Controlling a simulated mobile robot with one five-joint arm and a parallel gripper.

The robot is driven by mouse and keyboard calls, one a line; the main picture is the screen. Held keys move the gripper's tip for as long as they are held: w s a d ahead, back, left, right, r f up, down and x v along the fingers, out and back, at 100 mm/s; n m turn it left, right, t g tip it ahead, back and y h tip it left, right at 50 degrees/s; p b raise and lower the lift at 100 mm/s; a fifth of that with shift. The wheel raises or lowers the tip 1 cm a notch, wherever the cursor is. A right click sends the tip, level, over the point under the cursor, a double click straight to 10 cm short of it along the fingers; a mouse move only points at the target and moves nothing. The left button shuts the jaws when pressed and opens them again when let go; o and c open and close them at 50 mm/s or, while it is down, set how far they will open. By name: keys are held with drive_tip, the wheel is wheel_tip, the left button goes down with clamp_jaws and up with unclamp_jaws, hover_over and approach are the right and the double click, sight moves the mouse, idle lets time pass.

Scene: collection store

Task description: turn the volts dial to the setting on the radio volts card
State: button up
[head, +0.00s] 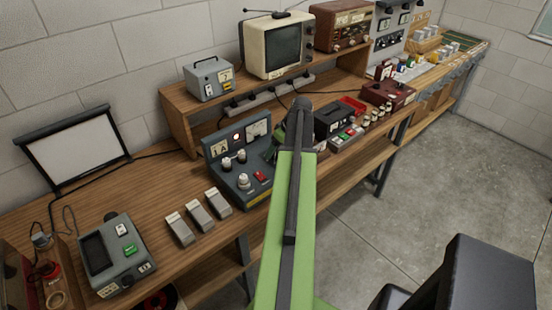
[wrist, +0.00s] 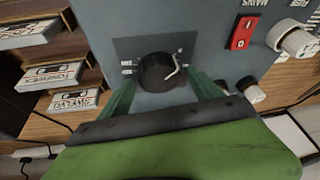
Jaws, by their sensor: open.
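A blue-grey instrument unit (head: 228,192) stands on the bench, with pale-topped knobs and a red switch (head: 260,176) on its front. In the wrist view its panel (wrist: 205,30) appears upside down. A black round dial (wrist: 157,74) with a bent pale piece on its face sits there between small markings. My gripper (wrist: 160,90) is open, its green fingers on either side of this dial. I cannot tell whether they touch it. My arm hides the gripper in the head view. The dial's name and setting are unreadable. A pale label on the brown radio (head: 342,35) is too small to read.
The red switch (wrist: 243,32) and a white knob (wrist: 291,38) are close to my fingers. Labelled boxes (wrist: 52,75) lie left in the wrist view. Several grey blocks (head: 199,217) and a grey device (head: 118,255) stand left of the unit. A shelf (head: 185,110) rises behind.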

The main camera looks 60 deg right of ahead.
drive_tip(key=c, duration=1.3)
drive_tip(key=shift+a, duration=0.3)
drive_tip(key=shift+c, duration=0.3)
drive_tip(key=shift+d, duration=0.15)
drive_tip(key=m+h, duration=0.1)
drive_tip(key=m, duration=0.3)
drive_tip(key=shift+m+h, duration=0.4)
drive_tip(key=m+g+h, duration=0.1)
drive_tip(key=m, duration=0.2)
drive_tip(key=m+h, duration=0.1)
drive_tip(key=m, duration=0.2)
drive_tip(key=shift+w+g, duration=0.2)
drive_tip(key=shift+g, duration=0.2)
drive_tip(key=m+g, duration=0.1)
drive_tip(key=m, duration=0.2)
drive_tip(key=m+g+h, duration=0.1)
drive_tip(key=m, duration=0.1)
drive_tip(key=shift+w+m, duration=0.1)
drive_tip(key=shift+m, duration=0.3)
drive_tip(key=m+g, duration=0.1)
drive_tip(key=m, duration=0.3)
drive_tip(key=shift+w+m+g, duration=0.1)
drive_tip(key=shift+m+g, duration=0.3)
drive_tip(key=shift+m, duration=0.3)
